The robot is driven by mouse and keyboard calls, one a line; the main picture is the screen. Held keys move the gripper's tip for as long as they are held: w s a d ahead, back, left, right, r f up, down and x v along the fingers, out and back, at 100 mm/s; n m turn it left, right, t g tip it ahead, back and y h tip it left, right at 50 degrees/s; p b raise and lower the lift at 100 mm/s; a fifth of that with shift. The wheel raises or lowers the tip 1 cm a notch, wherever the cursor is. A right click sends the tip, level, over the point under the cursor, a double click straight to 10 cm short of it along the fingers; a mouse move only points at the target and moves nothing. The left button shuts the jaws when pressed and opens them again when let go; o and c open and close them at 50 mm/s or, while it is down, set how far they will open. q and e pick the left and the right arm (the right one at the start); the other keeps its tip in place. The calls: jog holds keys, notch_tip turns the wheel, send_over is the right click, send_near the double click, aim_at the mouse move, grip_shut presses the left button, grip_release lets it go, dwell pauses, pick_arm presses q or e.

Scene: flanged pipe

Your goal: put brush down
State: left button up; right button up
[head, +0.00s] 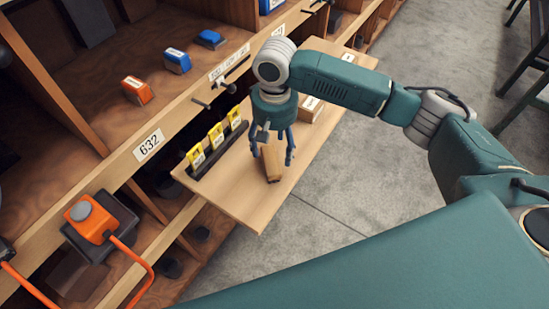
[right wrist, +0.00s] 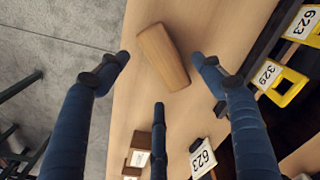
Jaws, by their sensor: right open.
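The brush (head: 271,163) shows as a wooden block lying on the light wooden pull-out board (head: 232,198). In the right wrist view the brush (right wrist: 163,55) lies slightly slanted on the board (right wrist: 215,25), just beyond my fingertips. No bristles show; its underside is hidden. My right gripper (head: 272,154) points down over the brush. Its blue fingers are spread apart, one on either side of the brush in the head view. In the right wrist view the open gripper (right wrist: 160,70) holds nothing, and gaps show between the fingers and the brush. My left gripper is out of view.
Yellow tagged pieces (head: 216,136) stand in a dark rack along the board's left edge. A small box (head: 311,108) sits behind my gripper. Shelves with blue and orange items (head: 137,91) are at left. An orange device (head: 91,219) with a cable is lower left. Board's front is clear.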

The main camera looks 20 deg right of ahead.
aim_at(275, 159)
notch_tip(275, 159, up, 6)
jog(key=shift+f, duration=0.25)
dwell(0.5)
